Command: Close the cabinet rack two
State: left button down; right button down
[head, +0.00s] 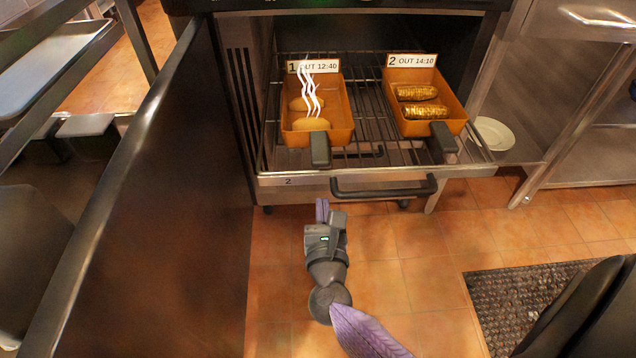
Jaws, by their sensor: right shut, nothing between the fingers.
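The cabinet rack two (300,186) is a wire rack with a metal front marked "2" and a black bar handle (385,190). It is pulled out of the dark cabinet. On it sit an orange tray (338,115) labelled "1 OUT 12:40", holding steaming rounded food, and an orange tray (452,92) labelled "2 OUT 14:10", holding grilled corn. My right gripper (322,210) is shut and empty, pointing at the rack front from below in the picture, left of the handle's middle. Whether it touches the front cannot be told. My left gripper is not in view.
The cabinet's dark door (150,190) stands open along the left. A white plate (494,133) lies right of the rack. A metal counter with shelves (590,130) stands at the right. A dark mat (510,300) lies on the tiled floor, which is otherwise open in front of the rack.

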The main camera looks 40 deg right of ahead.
aim_at(320, 172)
jog(key=b+x, duration=0.1)
jog(key=x, duration=0.5)
jog(key=shift+w+f, duration=0.1)
jog(key=shift+w, duration=0.1)
jog(key=shift+w+d, duration=0.1)
jog(key=shift+d, duration=0.05)
jog(key=shift+w, duration=0.1)
